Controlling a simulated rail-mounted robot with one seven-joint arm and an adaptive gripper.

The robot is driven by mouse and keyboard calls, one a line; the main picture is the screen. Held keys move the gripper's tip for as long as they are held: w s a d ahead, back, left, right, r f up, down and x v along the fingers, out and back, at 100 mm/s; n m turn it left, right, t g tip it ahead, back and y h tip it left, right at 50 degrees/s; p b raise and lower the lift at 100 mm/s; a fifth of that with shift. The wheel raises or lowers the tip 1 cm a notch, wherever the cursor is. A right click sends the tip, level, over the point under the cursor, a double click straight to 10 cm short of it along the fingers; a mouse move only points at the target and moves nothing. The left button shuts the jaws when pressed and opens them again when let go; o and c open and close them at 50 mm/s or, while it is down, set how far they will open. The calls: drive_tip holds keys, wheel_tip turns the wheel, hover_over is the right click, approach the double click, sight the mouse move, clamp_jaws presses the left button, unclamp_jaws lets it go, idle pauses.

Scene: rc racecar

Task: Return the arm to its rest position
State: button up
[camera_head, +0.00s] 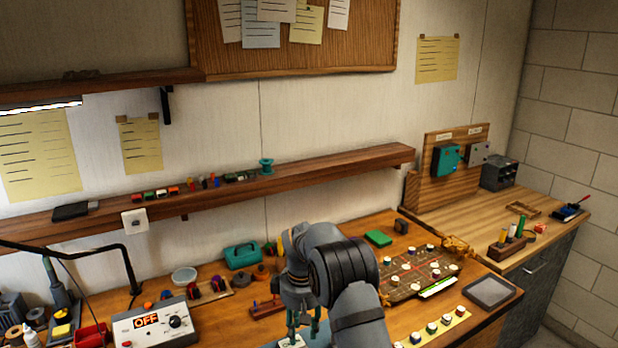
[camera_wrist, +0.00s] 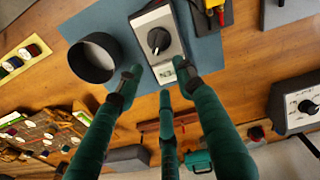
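My arm reaches down over the workbench in the head view, with my gripper (camera_head: 303,332) low at the bottom edge, fingers pointing down. In the wrist view my gripper (camera_wrist: 160,77) has its green fingers spread, with nothing seen held between them. A grey and white meter with a black dial (camera_wrist: 158,40) lies on a blue-grey mat (camera_wrist: 208,58) just beyond the fingertips. The fingertips overlap its near end in the picture; I cannot tell if any touch. In the head view the meter is mostly hidden by my arm and the frame edge.
A dark round bowl (camera_wrist: 94,58) stands beside the meter. A game-like board with round pieces (camera_head: 420,270) and a grey tray (camera_head: 489,291) lie right of my arm. A control box reading OFF (camera_head: 155,325) is at left. A wooden shelf (camera_head: 330,167) runs along the wall behind.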

drive_tip(key=shift+n+g, duration=0.3)
drive_tip(key=shift+n, duration=0.2)
drive_tip(key=f, duration=0.2)
drive_tip(key=s+f, duration=0.1)
drive_tip(key=f, duration=0.1)
drive_tip(key=shift+s+f, duration=0.15)
drive_tip(key=shift+f, duration=0.05)
drive_tip(key=shift+s+d+f+b, duration=0.2)
drive_tip(key=shift+s+f+b, duration=0.15)
drive_tip(key=shift+f, duration=0.35)
drive_tip(key=shift+r, duration=0.1)
